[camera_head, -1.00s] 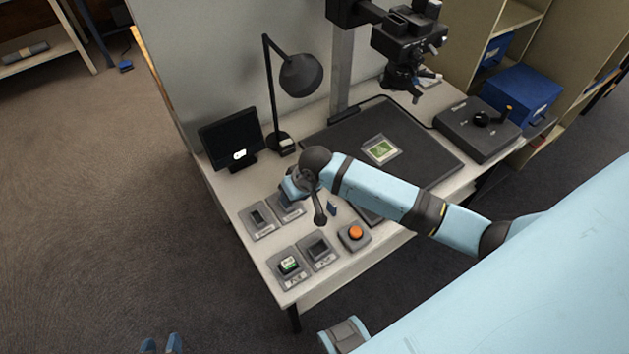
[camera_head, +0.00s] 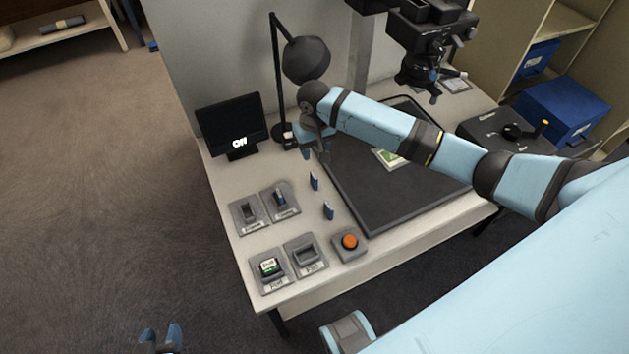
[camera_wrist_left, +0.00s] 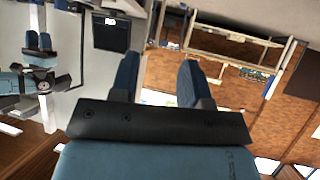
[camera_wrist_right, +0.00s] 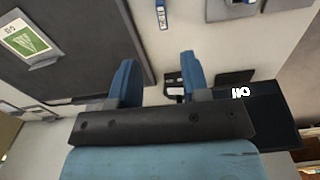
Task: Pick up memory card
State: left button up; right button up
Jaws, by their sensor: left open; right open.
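Two small blue card-like pieces stand on the white table beside the dark mat, a farther one (camera_head: 314,181) and a nearer one (camera_head: 328,210). I cannot tell which is the memory card. One blue piece (camera_wrist_right: 162,14) with a white mark shows at the top of the right wrist view. Another small blue piece (camera_head: 281,195) sits in a grey labelled holder. My right gripper (camera_head: 317,152) is open and empty above the table, near the lamp base and behind the blue pieces. My left gripper (camera_head: 161,338) is open and empty, away from the table at the bottom left.
Several grey holders, one with a green-and-white item (camera_head: 268,266), line the table's near left. An orange button (camera_head: 349,241) is beside them. A monitor (camera_head: 232,124), a lamp (camera_head: 306,60) and a dark mat (camera_head: 385,212) with a green picture (camera_head: 388,158) are behind.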

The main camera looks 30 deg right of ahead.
aim_at(314, 175)
notch_tip(314, 175, down, 6)
jog(key=shift+f+b, duration=0.25)
jog(key=shift+b, duration=0.3)
jog(key=f, duration=0.1)
jog(key=f+b, duration=0.1)
jog(key=f, duration=0.3)
jog(key=shift+s+a+f+b, duration=0.15)
jog(key=shift+s+a+b, duration=0.1)
jog(key=shift+s+b, duration=0.1)
grip_shut()
